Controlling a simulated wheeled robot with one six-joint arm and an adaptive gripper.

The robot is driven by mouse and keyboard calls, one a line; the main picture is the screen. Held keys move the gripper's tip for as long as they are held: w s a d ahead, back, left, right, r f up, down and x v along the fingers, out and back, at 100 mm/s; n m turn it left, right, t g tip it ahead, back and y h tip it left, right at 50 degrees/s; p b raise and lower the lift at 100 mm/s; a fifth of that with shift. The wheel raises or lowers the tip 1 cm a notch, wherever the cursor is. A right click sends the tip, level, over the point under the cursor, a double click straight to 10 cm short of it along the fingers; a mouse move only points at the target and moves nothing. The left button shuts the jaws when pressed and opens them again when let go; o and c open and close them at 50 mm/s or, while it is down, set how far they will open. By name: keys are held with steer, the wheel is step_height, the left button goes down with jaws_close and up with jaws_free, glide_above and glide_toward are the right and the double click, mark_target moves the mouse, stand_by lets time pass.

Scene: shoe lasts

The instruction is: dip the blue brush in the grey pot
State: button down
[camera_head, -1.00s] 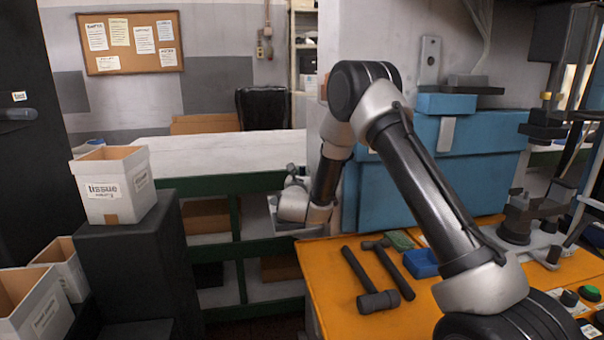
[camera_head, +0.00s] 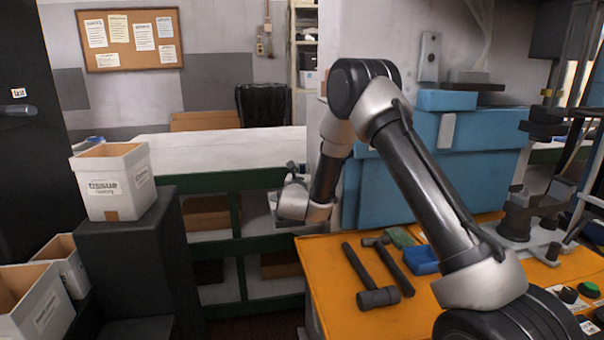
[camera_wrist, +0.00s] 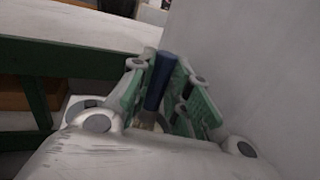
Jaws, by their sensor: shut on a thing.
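The blue brush (camera_wrist: 158,82) shows in the wrist view as a dark blue handle with a paler metal part below it. It stands slightly tilted between the green-padded fingers of my gripper (camera_wrist: 166,70), which is shut on it. The brush's lower end is hidden behind the gripper body. In the head view my gripper is mostly hidden by my wrist, beside the wall's edge and in front of the green-framed bench. I cannot make out the grey pot for certain in either view.
An orange table (camera_head: 335,275) holds two hammers (camera_head: 372,280) and a blue block (camera_head: 421,260). Blue cases (camera_head: 490,150) stand behind it. A white-topped bench (camera_head: 220,155) with green shelving is at the back.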

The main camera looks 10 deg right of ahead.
steer(key=shift+f, duration=0.3)
stand_by(0.6)
step_height(320, 180, up, 7)
stand_by(0.8)
stand_by(0.4)
